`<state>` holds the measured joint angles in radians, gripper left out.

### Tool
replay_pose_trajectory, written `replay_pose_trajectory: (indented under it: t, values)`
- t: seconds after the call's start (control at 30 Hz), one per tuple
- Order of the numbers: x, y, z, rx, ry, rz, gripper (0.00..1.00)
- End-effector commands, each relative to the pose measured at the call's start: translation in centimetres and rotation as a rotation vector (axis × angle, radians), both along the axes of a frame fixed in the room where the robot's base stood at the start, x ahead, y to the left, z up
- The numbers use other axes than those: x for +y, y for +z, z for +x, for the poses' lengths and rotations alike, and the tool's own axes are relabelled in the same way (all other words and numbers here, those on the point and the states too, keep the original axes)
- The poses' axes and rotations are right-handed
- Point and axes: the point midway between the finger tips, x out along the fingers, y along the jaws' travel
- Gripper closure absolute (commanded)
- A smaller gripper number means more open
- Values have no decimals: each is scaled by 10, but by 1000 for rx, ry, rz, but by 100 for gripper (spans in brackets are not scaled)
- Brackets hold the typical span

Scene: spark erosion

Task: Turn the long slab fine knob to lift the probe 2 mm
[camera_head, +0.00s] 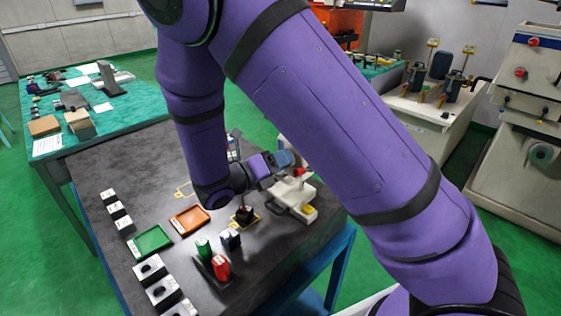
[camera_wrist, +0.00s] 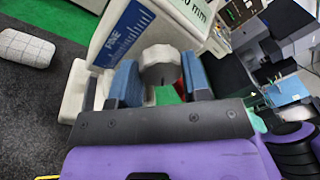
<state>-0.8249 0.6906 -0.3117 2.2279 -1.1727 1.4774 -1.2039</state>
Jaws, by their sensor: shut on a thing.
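In the wrist view, the grey round fine knob (camera_wrist: 159,62) sits between the two blue finger pads of my gripper (camera_wrist: 160,78), and the gripper is shut on it. A blue FINE scale label (camera_wrist: 127,34) is beside the knob on the pale housing (camera_wrist: 183,16). A green panel ending in "0 mm" (camera_wrist: 200,8) is cut off at the top edge; its full reading is not visible. In the head view, my gripper (camera_head: 284,160) is at the pale instrument (camera_head: 289,197) on the dark table, and the knob is hidden. I cannot make out the probe.
On the dark table (camera_head: 120,180) are an orange tray (camera_head: 190,221), a green tray (camera_head: 150,242), a red cylinder (camera_head: 221,267), a green cylinder (camera_head: 203,249) and several blocks along the left edge. A small dark piece (camera_head: 244,215) stands in a yellow outline near my wrist.

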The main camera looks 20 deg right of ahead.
Motion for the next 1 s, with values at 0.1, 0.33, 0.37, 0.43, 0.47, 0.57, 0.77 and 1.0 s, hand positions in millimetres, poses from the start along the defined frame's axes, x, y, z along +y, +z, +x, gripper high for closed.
replay_pose_trajectory:
  t: [0.1,0.33,0.37,0.43,0.47,0.57,0.77,1.0]
  values:
    - [0,0,0,-30,0,13,80]
    - [0,1,0,-158,0,67,80]
    - [0,1,0,-182,-1,77,80]
    - [0,1,0,-238,-1,100,80]
    - [0,1,0,-263,-1,111,80]
    - [0,2,-1,-351,-1,147,80]
    - [0,3,-1,-527,-1,219,80]
    - [-1,3,-2,-726,0,303,80]
